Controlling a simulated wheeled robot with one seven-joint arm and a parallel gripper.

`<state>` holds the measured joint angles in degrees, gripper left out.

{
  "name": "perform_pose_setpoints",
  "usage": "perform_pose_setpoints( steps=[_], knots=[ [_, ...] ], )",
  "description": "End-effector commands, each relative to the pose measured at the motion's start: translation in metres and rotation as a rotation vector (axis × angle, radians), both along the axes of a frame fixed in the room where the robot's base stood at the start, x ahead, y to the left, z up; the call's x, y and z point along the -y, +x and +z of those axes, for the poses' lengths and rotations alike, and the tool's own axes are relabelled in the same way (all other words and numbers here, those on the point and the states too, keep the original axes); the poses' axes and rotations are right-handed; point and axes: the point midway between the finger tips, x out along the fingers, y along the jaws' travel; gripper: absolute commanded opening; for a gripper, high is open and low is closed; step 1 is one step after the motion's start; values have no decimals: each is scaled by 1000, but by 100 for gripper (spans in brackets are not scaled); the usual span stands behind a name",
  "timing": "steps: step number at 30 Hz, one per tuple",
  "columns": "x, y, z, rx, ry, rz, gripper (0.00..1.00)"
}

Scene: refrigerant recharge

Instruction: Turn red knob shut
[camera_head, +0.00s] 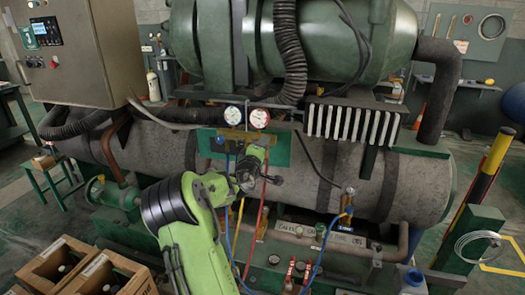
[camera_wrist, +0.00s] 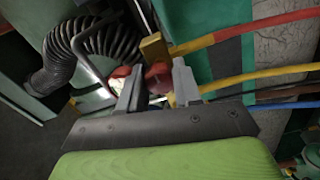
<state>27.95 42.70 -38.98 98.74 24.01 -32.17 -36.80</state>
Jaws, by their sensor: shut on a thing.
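The red knob (camera_wrist: 157,78) sits between the two fingers of my gripper (camera_wrist: 158,88) in the wrist view. My gripper is shut on it, with one grey finger on each side. A brass block (camera_wrist: 155,47) shows just beyond the knob. In the head view my green arm reaches up to the gauge manifold (camera_head: 240,135), and my gripper (camera_head: 247,172) is at its lower side. The knob is hidden behind my gripper there. Two round gauges, one blue-rimmed (camera_head: 232,115) and one red-rimmed (camera_head: 260,118), stand above the manifold.
Red (camera_head: 261,212), yellow and blue hoses hang below the manifold, close to my gripper. A large grey cylinder (camera_head: 330,175) lies behind. A black corrugated hose (camera_head: 290,50) runs above. Wooden crates (camera_head: 60,262) stand at the lower left.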

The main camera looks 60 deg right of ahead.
Motion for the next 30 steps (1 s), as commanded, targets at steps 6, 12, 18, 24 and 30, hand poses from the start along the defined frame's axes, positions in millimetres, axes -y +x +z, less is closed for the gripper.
perform_pose_setpoints(
  steps=[6, 12, 18, 24, 30],
  knots=[
    [0, 0, -2, 8, 7, -2, 3],
    [0, 0, -2, 8, 8, -2, 3],
    [0, 0, -1, 7, 6, -1, 59],
    [0, 0, -1, 6, 4, 0, 59],
    [-20, -2, -1, 7, 6, 1, 59]
  ],
)
